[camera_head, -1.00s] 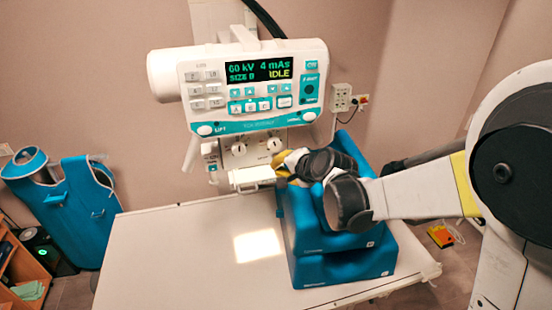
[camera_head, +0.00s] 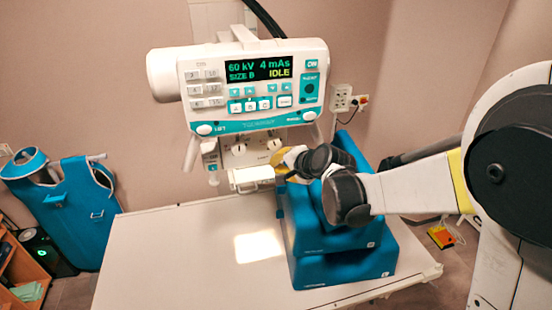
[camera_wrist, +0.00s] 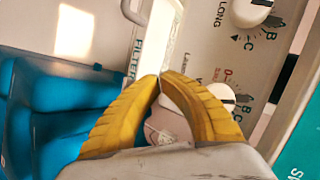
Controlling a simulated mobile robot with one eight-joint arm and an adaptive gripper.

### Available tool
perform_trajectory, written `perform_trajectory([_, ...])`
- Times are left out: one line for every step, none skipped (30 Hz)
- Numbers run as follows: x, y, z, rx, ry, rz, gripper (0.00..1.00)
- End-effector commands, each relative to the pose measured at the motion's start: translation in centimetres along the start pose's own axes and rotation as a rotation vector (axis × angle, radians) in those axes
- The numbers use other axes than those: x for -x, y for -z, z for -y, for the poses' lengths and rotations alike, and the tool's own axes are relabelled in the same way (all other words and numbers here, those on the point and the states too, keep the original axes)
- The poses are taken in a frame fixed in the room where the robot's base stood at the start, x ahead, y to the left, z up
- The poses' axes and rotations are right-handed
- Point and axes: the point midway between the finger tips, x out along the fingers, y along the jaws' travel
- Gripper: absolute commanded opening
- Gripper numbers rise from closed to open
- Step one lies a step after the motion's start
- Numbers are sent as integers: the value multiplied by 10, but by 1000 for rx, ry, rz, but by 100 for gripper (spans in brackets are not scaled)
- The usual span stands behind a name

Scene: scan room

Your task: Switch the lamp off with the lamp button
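The collimator front (camera_head: 252,150) hangs under the white tube head and carries two white knobs. In the wrist view its panel shows an upper knob (camera_wrist: 250,12) and a lower knob (camera_wrist: 218,96). The lamp is lit: a bright rectangle of light (camera_head: 258,246) lies on the table, also visible in the wrist view (camera_wrist: 73,35). My gripper (camera_head: 276,158) is at the collimator's lower right. Its yellow fingertips (camera_wrist: 160,77) meet, with nothing visible between them, in front of the panel near partly covered lettering. I cannot make out the lamp button or tell whether the tips touch the panel.
The control panel (camera_head: 256,88) above reads IDLE. Blue stacked pads (camera_head: 340,264) stand on the white table (camera_head: 170,262) beneath my wrist. A white rail (camera_head: 252,180) juts out beside the fingertips. The left part of the table is clear.

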Motion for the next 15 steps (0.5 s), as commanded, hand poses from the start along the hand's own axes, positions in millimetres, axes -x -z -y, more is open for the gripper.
perform_trajectory([-1, 0, 0, 0, 0, 0, 0])
perform_trajectory([-1, 0, 0, 0, 0, 0, 0])
perform_trajectory([-1, 1, 0, 0, 0, 0, 0])
perform_trajectory([-2, 1, 1, 0, 0, 0, 0])
perform_trajectory([-2, 1, 1, 0, 0, 0, 0])
perform_trajectory([-2, 1, 1, 0, 0, 0, 0])
perform_trajectory([-3, 1, 1, 0, 0, 0, 0])
perform_trajectory([-3, 1, 1, 0, 0, 0, 0])
perform_trajectory([-3, 2, 2, 0, 0, 0, 0])
perform_trajectory([-4, 2, 2, 0, 0, 0, 0])
perform_trajectory([-4, 2, 2, 0, 0, 0, 0])
perform_trajectory([-4, 2, 2, 0, 0, 0, 0])
perform_trajectory([-4, 2, 2, 0, 0, 0, 0])
perform_trajectory([-5, 2, 2, 0, 0, 0, 0])
perform_trajectory([-5, 2, 2, 0, 0, 0, 0])
